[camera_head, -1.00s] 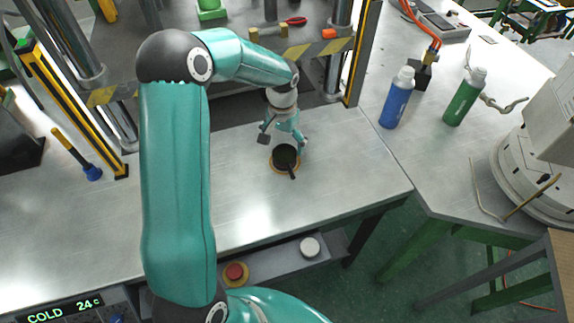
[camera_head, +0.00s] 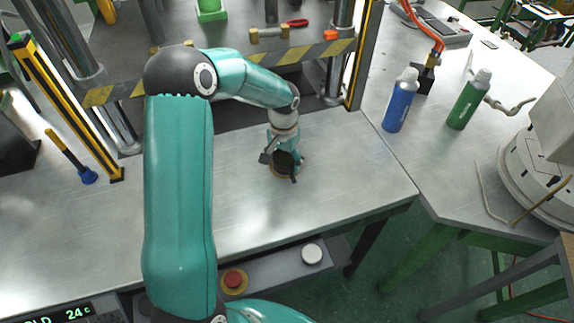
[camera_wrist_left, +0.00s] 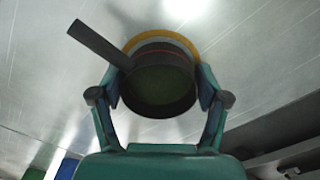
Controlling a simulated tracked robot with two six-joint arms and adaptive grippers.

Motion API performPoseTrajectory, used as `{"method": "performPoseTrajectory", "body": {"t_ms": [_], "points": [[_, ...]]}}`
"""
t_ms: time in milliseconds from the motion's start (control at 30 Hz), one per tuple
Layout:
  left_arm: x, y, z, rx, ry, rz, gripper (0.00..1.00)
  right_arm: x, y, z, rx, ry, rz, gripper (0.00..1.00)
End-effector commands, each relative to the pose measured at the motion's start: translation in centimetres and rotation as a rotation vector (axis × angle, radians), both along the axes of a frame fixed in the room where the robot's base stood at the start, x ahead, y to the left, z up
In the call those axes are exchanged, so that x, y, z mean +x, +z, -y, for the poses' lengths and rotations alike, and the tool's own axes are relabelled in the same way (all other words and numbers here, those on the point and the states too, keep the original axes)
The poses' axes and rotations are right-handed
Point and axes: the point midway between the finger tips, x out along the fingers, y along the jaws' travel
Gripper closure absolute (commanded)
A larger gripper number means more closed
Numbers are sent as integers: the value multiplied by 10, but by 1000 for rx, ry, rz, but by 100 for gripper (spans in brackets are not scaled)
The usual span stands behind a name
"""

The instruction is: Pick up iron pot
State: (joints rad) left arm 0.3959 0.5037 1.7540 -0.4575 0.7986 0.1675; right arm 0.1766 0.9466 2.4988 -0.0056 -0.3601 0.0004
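The iron pot (camera_wrist_left: 160,85) is a small dark round pot with a straight handle, on the grey metal table. In the head view the pot (camera_head: 284,166) is partly covered by my left gripper (camera_head: 284,160). A yellow-orange ring (camera_wrist_left: 189,42) shows around its base. In the left wrist view my left gripper (camera_wrist_left: 160,90) has one finger on each side of the pot, very close to its wall. The fingers look spread around it; whether they touch cannot be told. The handle points to the upper left there. My right gripper is out of view.
A blue bottle (camera_head: 399,100) and a green bottle (camera_head: 468,99) stand on the right-hand table. A press frame with a striped bar (camera_head: 300,51) stands behind the pot. A blue-tipped tool (camera_head: 86,174) is at the left. The table around the pot is clear.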

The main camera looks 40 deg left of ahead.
Motion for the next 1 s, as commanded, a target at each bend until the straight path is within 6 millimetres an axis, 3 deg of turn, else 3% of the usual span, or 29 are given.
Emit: {"method": "performPoseTrajectory", "body": {"t_ms": [33,200,667,867,1000], "points": [[0,0,0,0,0,0,40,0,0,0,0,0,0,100],[0,0,0,0,0,0,68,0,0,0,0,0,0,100],[0,12,-1,1,1,2,69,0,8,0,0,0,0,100],[0,43,-1,1,1,4,69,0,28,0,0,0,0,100],[1,80,-1,2,1,6,69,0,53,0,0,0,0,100]]}}
